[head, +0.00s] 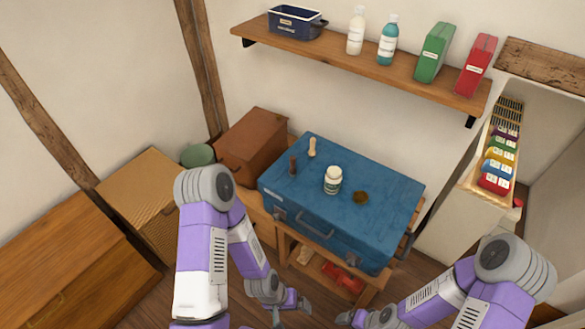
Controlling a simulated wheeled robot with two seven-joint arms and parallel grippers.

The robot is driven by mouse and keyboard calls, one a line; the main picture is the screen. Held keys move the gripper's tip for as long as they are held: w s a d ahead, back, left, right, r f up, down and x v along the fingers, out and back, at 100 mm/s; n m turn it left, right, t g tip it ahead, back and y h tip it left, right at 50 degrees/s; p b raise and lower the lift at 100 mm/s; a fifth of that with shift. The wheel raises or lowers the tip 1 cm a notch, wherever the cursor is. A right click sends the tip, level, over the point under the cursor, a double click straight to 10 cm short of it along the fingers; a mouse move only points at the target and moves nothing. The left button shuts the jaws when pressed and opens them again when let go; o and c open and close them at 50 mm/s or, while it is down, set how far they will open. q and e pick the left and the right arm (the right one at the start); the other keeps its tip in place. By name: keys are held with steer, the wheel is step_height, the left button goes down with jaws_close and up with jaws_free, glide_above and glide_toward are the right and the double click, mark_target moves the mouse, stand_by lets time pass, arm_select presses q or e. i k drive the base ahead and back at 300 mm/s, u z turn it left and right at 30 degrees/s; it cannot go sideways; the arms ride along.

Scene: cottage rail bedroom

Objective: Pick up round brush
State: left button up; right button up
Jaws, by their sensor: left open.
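A small round brownish thing (361,197), which looks like the round brush, lies on the right part of a blue case (385,230). A white jar with a label (332,182) stands to its left. My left gripper (291,311) is open and empty near the bottom edge, in front of the case and well apart from the round brush. My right gripper (346,317) shows only in part at the bottom edge, also away from the case. Its jaws are not clear.
A dark upright item (293,165) and a beige one (312,147) stand on the case's left part. A brown box (252,147) is close on the left. A wall shelf (350,65) with bottles and boxes hangs above. Red items (342,278) lie under the case.

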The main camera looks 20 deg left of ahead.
mark_target(291, 171)
steer(key=k, duration=0.5)
steer(key=u, duration=1.7)
steer(key=i, duration=1.35)
steer(key=z, duration=2.65)
